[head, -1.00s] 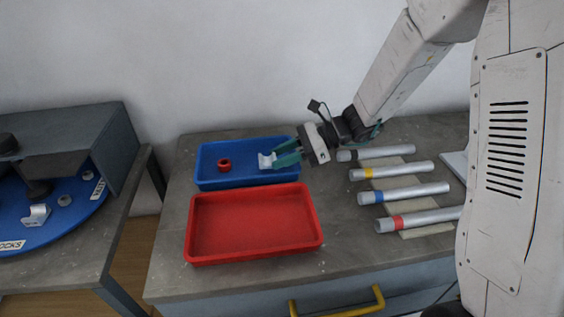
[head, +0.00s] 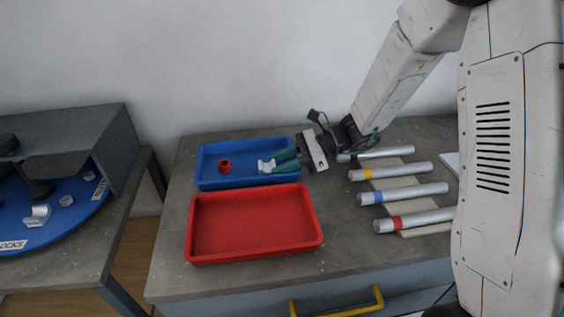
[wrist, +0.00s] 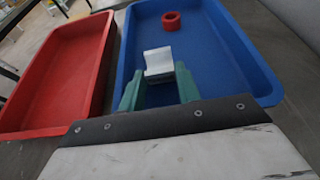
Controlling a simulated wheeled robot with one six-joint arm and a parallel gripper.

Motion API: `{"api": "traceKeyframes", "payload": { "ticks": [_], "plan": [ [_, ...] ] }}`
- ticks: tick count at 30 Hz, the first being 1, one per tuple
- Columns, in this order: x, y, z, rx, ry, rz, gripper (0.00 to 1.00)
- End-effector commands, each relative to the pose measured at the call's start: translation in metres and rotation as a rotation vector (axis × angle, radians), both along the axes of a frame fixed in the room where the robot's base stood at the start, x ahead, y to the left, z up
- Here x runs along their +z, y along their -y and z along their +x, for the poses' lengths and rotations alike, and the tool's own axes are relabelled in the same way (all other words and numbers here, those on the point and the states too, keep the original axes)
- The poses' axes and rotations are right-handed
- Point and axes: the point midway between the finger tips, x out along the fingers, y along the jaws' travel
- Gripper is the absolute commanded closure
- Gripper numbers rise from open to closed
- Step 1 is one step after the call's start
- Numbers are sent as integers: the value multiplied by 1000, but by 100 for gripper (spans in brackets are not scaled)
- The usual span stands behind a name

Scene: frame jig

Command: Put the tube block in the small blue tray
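The tube block (head: 265,166) is a small pale piece with a curved, cradle-like top. It is over the right part of the small blue tray (head: 208,182), low inside its walls. I cannot tell whether it touches the floor. My gripper (head: 275,161) reaches in over the tray's right side, its green fingers on either side of the block. The wrist view shows the block (wrist: 158,62) between the fingertips (wrist: 159,74), filling the gap closely. The blue tray's floor (wrist: 205,60) lies beneath.
A red ring (head: 225,165) sits in the blue tray, left of the block. An empty red tray (head: 254,222) stands in front. Several banded metal tubes (head: 417,192) lie on a rack at right. A separate blue round fixture (head: 75,212) is at far left.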

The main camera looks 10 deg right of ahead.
Motion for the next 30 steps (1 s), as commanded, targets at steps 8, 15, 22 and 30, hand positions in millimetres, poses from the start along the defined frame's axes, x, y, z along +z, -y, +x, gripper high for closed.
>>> {"api": "traceKeyframes", "payload": {
  "ticks": [8, 15, 22, 30],
  "plan": [
    [-16, 2, -7, 2, -24, -25, 47],
    [2, 18, -6, -5, -24, -24, 46],
    [25, 67, -5, -7, -19, -20, 46],
    [43, 105, -4, -4, -18, -18, 46]
  ]
}}
